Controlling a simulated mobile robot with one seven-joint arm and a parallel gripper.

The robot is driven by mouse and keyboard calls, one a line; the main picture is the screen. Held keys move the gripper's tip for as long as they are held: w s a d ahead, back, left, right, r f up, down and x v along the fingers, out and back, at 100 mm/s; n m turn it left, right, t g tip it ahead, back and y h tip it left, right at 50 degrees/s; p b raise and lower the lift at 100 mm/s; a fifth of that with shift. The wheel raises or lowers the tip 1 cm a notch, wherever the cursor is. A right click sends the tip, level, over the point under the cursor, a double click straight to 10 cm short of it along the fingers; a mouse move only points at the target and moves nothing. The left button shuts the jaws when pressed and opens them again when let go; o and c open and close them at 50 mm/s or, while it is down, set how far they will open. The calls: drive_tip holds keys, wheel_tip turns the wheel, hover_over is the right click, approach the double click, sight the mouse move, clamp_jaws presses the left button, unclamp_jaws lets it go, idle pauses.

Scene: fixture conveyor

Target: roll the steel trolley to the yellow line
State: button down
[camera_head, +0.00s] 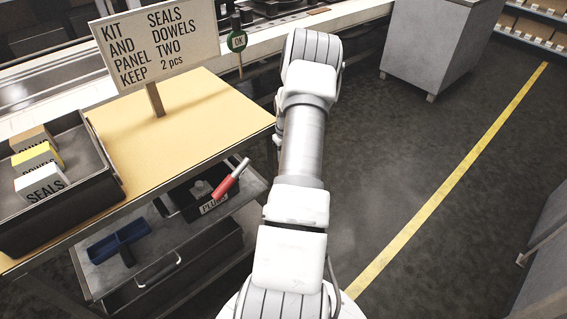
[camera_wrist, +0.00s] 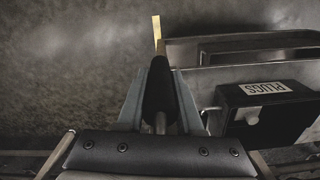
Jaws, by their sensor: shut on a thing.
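The steel trolley (camera_head: 222,232) stands partly under the wooden bench in the head view. It has grey metal decks and a bar handle (camera_head: 158,268) on its front. In the wrist view its grey edge (camera_wrist: 205,80) lies at the right. My gripper (camera_wrist: 160,65) is shut at the trolley's near corner there, with a dark part between the fingers; the exact grip point is hidden. In the head view my arm hides the gripper. The yellow line (camera_head: 445,190) runs along the dark floor to the right of my arm, with bare floor between it and the trolley.
On the trolley are a black PLUGS bin (camera_head: 206,193), a red-handled tool (camera_head: 230,179) and a blue tool (camera_head: 118,242). The bench (camera_head: 205,115) holds a sign (camera_head: 155,45) and a SEALS tray (camera_head: 60,225). A grey cabinet (camera_head: 428,50) stands behind; another grey unit (camera_head: 545,250) is at right.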

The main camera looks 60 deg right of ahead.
drive_tip(key=shift+s+d+r, duration=0.1)
drive_tip(key=shift+d+r, duration=0.05)
drive_tip(key=shift+d, duration=0.3)
drive_tip(key=c, duration=0.6)
unclamp_jaws()
drive_tip(key=shift+a, duration=0.1)
wheel_tip(320, 180, up, 17)
drive_tip(key=p, duration=0.3)
drive_tip(key=shift+r, duration=0.15)
